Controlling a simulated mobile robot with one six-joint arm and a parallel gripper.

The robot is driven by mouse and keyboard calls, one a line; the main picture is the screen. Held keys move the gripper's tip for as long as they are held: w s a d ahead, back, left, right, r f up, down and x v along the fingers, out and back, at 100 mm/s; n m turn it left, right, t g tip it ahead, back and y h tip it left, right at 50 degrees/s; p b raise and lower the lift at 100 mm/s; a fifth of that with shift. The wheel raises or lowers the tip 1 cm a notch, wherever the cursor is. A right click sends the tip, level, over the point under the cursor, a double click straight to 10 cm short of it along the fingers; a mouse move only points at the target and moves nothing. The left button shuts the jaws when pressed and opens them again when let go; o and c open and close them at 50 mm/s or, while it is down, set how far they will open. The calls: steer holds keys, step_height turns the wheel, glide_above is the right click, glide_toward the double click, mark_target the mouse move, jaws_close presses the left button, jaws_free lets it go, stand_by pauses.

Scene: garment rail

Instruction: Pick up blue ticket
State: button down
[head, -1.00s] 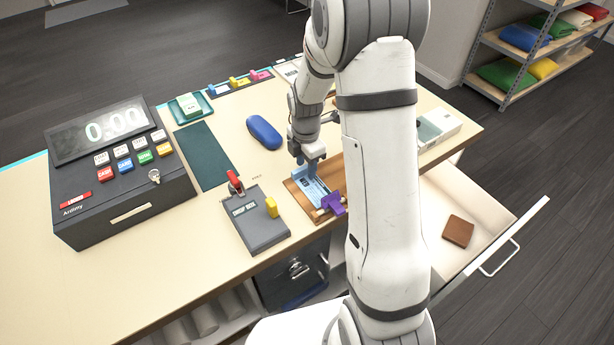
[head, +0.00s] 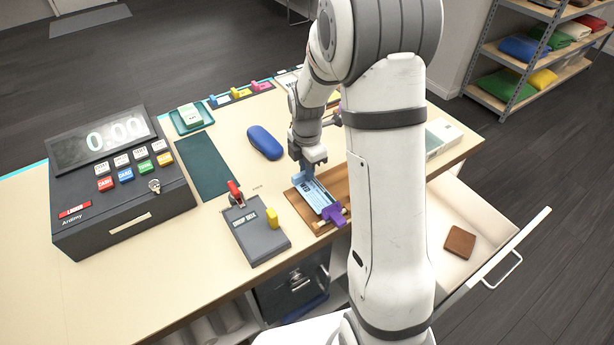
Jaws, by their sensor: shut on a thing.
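The blue ticket (head: 316,194) is a pale blue slip with darker print, over the brown wooden board (head: 299,205) near the middle of the counter. My gripper (head: 314,165) is at its far end, pointing down, shut on the ticket. The jaws are small here and the exact grip is hard to see. A purple piece (head: 334,215) is at the ticket's near end. I cannot tell whether the ticket touches the board.
A grey device (head: 257,233) with red and yellow parts stands left of the board. A blue case (head: 264,142) lies behind it. The cash register (head: 120,190) is at left. An open drawer with a brown wallet (head: 459,242) is at right.

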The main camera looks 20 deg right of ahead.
step_height(320, 180, up, 8)
steer(key=shift+r+b, duration=0.2)
steer(key=shift+b, duration=0.1)
step_height(320, 180, up, 4)
steer(key=p, duration=0.3)
steer(key=shift+r, duration=0.2)
steer(key=shift+s, duration=0.1)
